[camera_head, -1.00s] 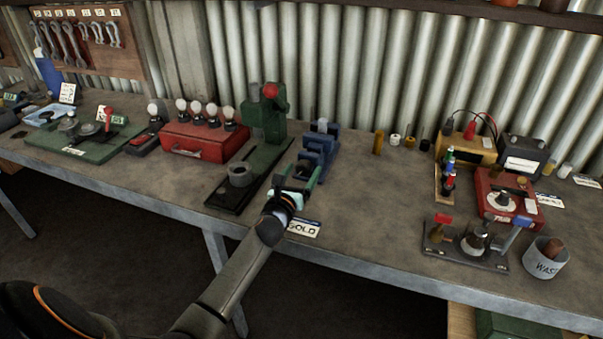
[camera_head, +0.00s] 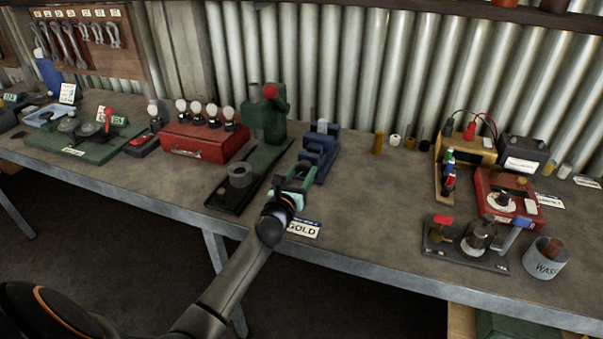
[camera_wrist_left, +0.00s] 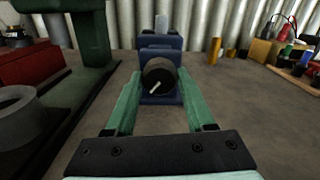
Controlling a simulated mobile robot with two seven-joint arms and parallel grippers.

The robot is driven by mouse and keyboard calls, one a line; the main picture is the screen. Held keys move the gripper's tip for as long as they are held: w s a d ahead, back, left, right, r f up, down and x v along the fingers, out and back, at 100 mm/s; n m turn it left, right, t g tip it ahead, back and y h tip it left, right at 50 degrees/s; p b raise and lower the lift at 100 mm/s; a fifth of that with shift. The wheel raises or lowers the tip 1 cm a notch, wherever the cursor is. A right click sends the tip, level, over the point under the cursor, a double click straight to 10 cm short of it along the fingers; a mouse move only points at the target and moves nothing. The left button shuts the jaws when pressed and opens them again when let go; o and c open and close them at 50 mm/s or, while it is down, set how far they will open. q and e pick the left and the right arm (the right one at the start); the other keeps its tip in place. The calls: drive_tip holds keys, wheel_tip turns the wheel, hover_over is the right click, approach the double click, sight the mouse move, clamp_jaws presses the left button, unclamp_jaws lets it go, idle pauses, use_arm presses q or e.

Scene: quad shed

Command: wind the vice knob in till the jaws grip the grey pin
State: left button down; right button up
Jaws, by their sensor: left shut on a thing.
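The blue vice (camera_head: 320,150) stands on the bench, its screw end facing my left arm. The grey pin (camera_head: 322,126) stands upright at the vice jaws; it also shows at the top of the left wrist view (camera_wrist_left: 161,25). Whether the jaws touch the pin I cannot tell. The dark round knob (camera_wrist_left: 158,76), with a pale line on its face, is at the vice's near end. My left gripper (camera_head: 294,174) has its green fingers on either side of the knob, shut on it. It hides the knob in the head view. My right gripper is not in view.
A green press (camera_head: 268,120) with a dark base and a grey ring (camera_head: 240,174) stands close left of the gripper. A GOLD label (camera_head: 303,228) lies at the bench's front. The bench right of the vice is clear up to small cylinders (camera_head: 378,143).

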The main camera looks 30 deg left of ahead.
use_arm(q)
drive_tip(key=shift+r+m+p, duration=0.1)
drive_tip(key=shift+m+p, duration=0.4)
drive_tip(key=shift+m, duration=0.3)
drive_tip(key=shift+m+p, duration=0.3)
drive_tip(key=shift+m, duration=0.8)
drive_tip(key=shift+c, duration=1.3)
unclamp_jaws()
drive_tip(key=p+v, duration=0.1)
drive_tip(key=v, duration=1)
drive_tip(key=shift+s+d, duration=0.25)
drive_tip(key=shift+s, duration=0.5)
